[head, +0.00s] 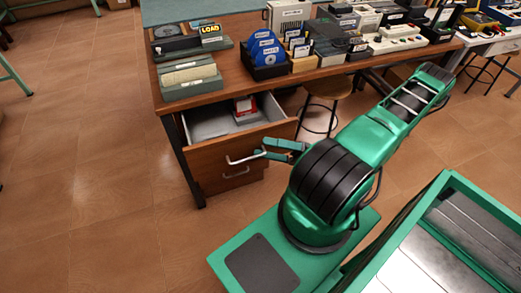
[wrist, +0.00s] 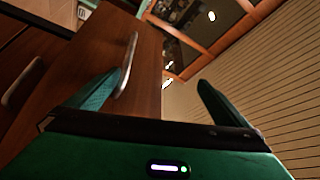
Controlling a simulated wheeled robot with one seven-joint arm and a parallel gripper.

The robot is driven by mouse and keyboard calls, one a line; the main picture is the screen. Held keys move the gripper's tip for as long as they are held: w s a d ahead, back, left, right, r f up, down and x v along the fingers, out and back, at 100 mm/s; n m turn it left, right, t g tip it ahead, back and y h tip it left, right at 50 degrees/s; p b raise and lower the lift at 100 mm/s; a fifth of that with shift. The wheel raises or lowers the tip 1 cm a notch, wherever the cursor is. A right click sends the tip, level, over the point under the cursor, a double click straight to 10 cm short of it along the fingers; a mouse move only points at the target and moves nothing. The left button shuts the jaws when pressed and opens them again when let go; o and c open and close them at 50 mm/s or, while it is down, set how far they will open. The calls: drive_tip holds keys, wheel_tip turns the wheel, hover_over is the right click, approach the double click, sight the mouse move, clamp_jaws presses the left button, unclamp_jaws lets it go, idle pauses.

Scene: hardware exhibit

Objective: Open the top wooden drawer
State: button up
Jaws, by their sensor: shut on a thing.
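The top wooden drawer (head: 208,161) of the desk stands pulled out, with its grey inside and a red and white box (head: 245,106) showing. Its metal bar handle (head: 243,159) is on the front and also shows in the wrist view (wrist: 127,66), beside the left finger. The exact contact is hard to see.
A lower drawer with its own handle (head: 236,174) is closed beneath. The wooden desktop (head: 237,83) carries disks, cases and devices. A stool (head: 328,88) stands to the right under the desk. The tiled floor left of the drawer is clear.

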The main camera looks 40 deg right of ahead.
drive_tip(key=s+d+f+m+h, duration=0.1)
drive_tip(key=s+d+f, duration=0.2)
drive_tip(key=s, duration=0.5)
drive_tip(key=s+d+r, duration=0.1)
drive_tip(key=shift+s+r, duration=0.1)
drive_tip(key=shift+s, duration=0.3)
drive_tip(key=c, duration=1.4)
drive_tip(key=shift+w+f, duration=0.5)
drive_tip(key=shift+w, duration=0.2)
drive_tip(key=v, duration=1)
drive_tip(key=shift+s+d, duration=0.25)
drive_tip(key=shift+d, duration=0.05)
